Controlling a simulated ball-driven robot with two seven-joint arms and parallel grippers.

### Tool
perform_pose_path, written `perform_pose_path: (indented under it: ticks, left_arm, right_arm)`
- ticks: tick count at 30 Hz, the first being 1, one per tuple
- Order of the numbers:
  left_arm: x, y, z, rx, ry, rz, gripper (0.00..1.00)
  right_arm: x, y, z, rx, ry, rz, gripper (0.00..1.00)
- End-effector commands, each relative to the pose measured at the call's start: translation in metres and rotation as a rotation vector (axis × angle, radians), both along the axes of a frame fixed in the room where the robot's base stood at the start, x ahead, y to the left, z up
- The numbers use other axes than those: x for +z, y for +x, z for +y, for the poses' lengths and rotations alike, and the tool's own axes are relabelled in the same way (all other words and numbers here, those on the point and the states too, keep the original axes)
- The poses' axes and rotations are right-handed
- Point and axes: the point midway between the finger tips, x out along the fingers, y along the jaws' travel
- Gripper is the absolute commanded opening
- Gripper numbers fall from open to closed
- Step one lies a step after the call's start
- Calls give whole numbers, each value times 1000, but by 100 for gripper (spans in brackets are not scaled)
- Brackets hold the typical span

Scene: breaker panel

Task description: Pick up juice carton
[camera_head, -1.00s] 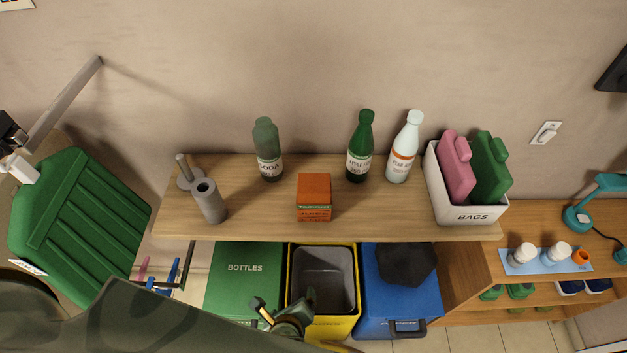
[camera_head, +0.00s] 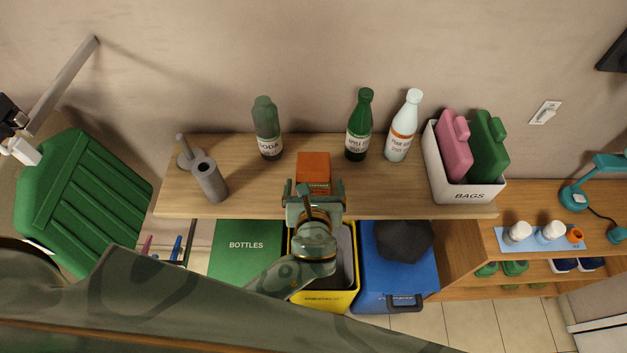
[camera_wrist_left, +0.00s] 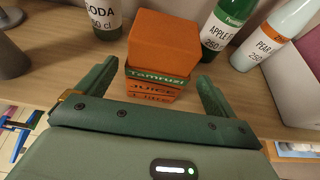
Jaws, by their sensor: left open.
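The orange juice carton (camera_head: 313,168) stands upright on the wooden shelf, near its front edge. In the left wrist view the carton (camera_wrist_left: 160,60) shows its labelled front with "JUICE". My left gripper (camera_head: 314,190) is at the carton's front, with its jaws open. In the left wrist view its two fingers (camera_wrist_left: 152,85) reach forward, one on each side of the carton's lower part, with gaps visible. The carton's lower front is partly hidden by the gripper in the head view. My right gripper does not show.
A soda bottle (camera_head: 267,130) stands left of the carton; a green bottle (camera_head: 360,128) and a white bottle (camera_head: 403,128) stand right. A grey holder (camera_head: 208,181) and a BAGS box (camera_head: 468,190) are farther out. Bins, including a yellow one (camera_head: 325,301), stand below the shelf.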

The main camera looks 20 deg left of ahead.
Motion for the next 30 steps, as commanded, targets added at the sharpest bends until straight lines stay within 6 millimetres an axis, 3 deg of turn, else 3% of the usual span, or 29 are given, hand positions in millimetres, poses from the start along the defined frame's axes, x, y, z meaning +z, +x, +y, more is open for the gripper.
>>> perform_pose_path:
  ticks: [9, 18, 19, 24, 30]
  left_arm:
    - [-16, 41, 14, 1, 0, -2, 93]
    - [-14, 48, 16, 0, -1, -1, 93]
    - [-14, 48, 16, 0, -1, -1, 90]
    - [-14, 48, 16, 0, -1, -1, 45]
    - [-15, 48, 16, 0, -1, 0, 45]
  right_arm:
    - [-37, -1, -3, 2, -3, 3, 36]
    - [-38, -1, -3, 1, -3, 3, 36]
    - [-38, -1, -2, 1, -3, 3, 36]
    - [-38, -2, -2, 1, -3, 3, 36]
    - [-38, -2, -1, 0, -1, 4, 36]
